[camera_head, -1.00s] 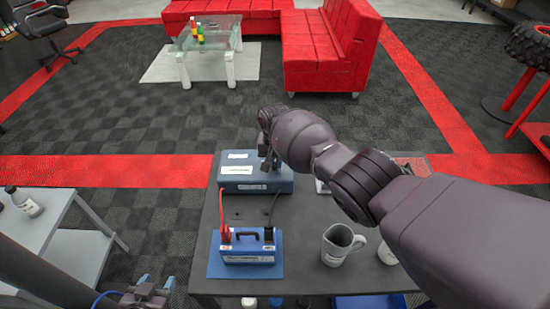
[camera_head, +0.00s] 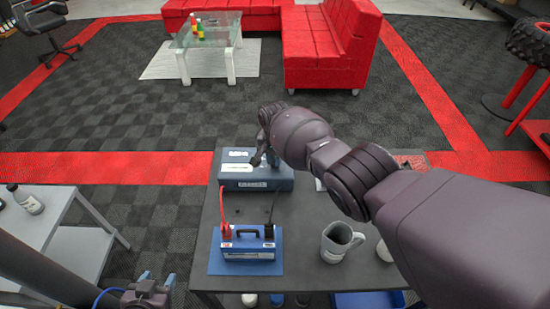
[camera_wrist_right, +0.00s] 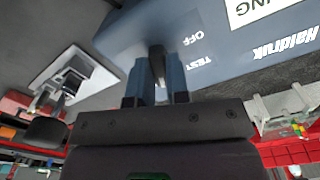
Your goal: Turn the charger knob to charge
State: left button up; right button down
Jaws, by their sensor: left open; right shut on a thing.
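The charger, a blue-grey box (camera_head: 240,183) with white labels, sits at the back of the dark table. It also shows upside down in the right wrist view (camera_wrist_right: 200,25), with the words OFF and TEST readable beside the knob. The dark knob (camera_wrist_right: 157,62) stands between the fingers of my right gripper (camera_wrist_right: 158,88), which is shut on it. In the head view my right gripper (camera_head: 262,153) is at the charger's top, partly hidden by its own wrist. The knob's pointing direction is hidden. My left gripper (camera_head: 147,292) is open and empty at the bottom left edge, away from the charger.
A blue battery (camera_head: 248,252) with red and black leads stands on a blue mat in front of the charger. A grey mug (camera_head: 338,243) is to its right. A grey side table with a bottle (camera_head: 26,201) is at the left.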

jog(key=shift+w+r, duration=0.1)
jog(key=c, duration=1.1)
grip_release()
jog(key=shift+r, duration=1.25)
notch_tip(320, 180, up, 8)
jog(key=shift+r, duration=0.15)
